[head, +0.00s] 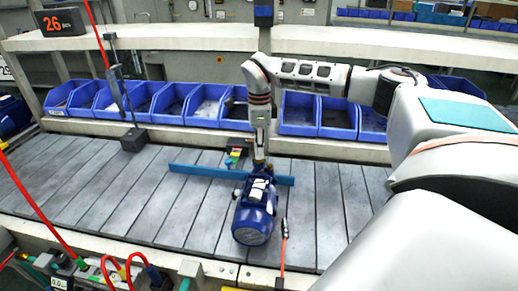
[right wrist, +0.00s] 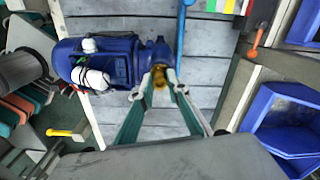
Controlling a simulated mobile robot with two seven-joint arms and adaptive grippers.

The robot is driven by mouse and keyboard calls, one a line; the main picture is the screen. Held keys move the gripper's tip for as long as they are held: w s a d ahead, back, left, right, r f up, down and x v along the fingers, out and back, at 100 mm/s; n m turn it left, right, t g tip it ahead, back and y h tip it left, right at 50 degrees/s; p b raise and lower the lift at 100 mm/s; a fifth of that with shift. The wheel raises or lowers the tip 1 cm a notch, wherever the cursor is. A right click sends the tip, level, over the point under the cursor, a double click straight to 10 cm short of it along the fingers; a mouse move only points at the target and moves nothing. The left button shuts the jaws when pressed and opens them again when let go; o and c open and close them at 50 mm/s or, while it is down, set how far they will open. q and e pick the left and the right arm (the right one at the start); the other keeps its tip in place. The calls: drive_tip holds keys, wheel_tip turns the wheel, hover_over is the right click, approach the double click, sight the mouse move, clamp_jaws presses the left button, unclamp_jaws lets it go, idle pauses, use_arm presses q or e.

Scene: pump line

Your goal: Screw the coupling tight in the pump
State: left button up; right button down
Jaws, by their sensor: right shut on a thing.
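The blue pump (head: 254,222) lies on the slatted grey conveyor in the head view, with its round ribbed end toward me. It also shows at the upper left of the right wrist view (right wrist: 110,45). My right gripper (head: 260,168) reaches down at the pump's far end. In the right wrist view its two fingers (right wrist: 160,82) are closed around a small brass-coloured coupling (right wrist: 159,76) at the pump's blue outlet. The fingers hide most of the coupling, so I cannot tell how deep it sits. My left gripper is not in view.
A blue bar (head: 205,171) crosses the conveyor behind the pump. A hose with a dark tip (head: 285,230) stands right of the pump. Blue bins (head: 337,118) line the far side. Free slats (head: 90,185) lie to the left.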

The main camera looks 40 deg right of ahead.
idle(0.3)
drive_tip(key=m, duration=0.3)
drive_tip(key=shift+m, duration=0.3)
drive_tip(key=c, duration=2)
unclamp_jaws()
drive_tip(key=shift+n, duration=1.8)
